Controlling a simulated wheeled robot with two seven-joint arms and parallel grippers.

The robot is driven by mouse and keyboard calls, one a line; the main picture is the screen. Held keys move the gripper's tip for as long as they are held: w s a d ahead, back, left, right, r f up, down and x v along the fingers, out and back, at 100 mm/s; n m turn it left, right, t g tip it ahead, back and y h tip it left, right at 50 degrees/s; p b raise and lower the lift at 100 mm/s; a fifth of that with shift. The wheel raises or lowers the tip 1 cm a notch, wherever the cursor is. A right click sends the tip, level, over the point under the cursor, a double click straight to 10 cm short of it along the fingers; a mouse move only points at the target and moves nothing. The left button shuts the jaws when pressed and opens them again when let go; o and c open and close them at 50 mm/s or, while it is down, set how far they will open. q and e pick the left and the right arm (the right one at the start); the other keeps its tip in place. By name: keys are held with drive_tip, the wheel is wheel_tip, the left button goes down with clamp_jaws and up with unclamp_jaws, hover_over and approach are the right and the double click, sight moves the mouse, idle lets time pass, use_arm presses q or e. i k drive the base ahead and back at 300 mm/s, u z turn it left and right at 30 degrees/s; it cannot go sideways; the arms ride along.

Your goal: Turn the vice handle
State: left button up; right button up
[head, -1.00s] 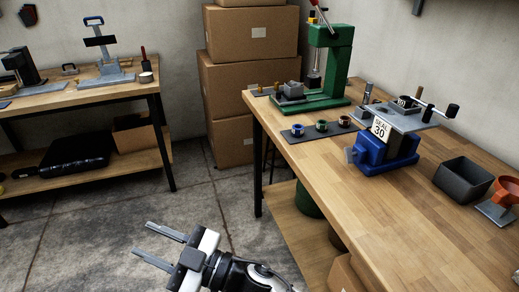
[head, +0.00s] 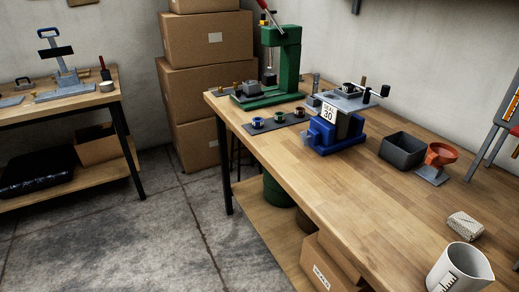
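A blue vice (head: 328,139) stands on the wooden workbench, left of a dark grey bin. A bar with a black knob (head: 385,91) sticks out at the plate's right side. I cannot tell for sure which of these is the vice handle. Neither of my grippers is in view.
The workbench (head: 300,178) also holds a green press (head: 289,62), a dark mat with small cups (head: 279,122), the grey bin (head: 402,148), an orange funnel (head: 441,154) and a white measuring jug (head: 459,270). Boxes (head: 205,87) stand behind.

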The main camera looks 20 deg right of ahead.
sight(304, 138)
drive_tip(key=u, duration=1.45)
drive_tip(key=i, duration=0.35)
drive_tip(key=z, duration=0.75)
drive_tip(key=i, duration=1)
drive_tip(key=z, duration=0.75)
